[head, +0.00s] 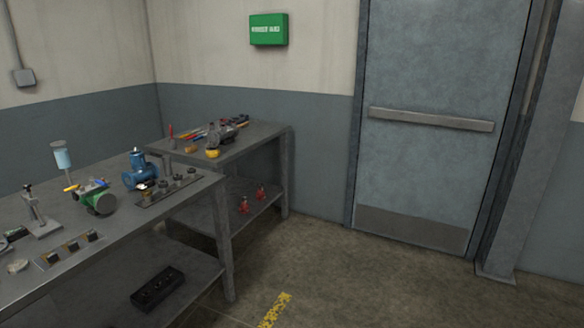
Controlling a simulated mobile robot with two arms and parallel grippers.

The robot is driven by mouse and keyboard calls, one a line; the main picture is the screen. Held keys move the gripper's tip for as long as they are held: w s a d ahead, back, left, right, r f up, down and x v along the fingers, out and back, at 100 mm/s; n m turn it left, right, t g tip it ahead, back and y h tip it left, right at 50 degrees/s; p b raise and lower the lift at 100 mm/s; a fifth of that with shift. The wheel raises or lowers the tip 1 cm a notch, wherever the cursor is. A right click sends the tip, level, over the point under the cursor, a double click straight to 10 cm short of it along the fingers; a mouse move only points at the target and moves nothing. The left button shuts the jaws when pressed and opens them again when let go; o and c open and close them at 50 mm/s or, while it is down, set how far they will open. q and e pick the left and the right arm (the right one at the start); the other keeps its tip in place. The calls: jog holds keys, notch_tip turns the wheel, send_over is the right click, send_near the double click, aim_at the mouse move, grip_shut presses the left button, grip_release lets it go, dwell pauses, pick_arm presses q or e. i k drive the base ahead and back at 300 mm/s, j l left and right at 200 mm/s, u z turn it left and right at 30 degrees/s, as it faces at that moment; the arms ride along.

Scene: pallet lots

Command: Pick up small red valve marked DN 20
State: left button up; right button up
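Two small red objects that look like valves stand on the lower shelf of the far bench. One red valve (244,205) is nearer and to the left, and the other red valve (260,192) is slightly farther back and to the right. They stand apart. They are too small in the picture to read any DN 20 marking. Neither of my grippers is in view.
A near workbench (205,183) holds a green machine (100,200) and a blue pump-like unit (138,176). A black tray (158,287) lies on its lower shelf. The far bench (262,131) holds tools. Floor (350,285) before the grey door (435,70) is clear.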

aim_at(243, 209)
jog(key=i, duration=2.6)
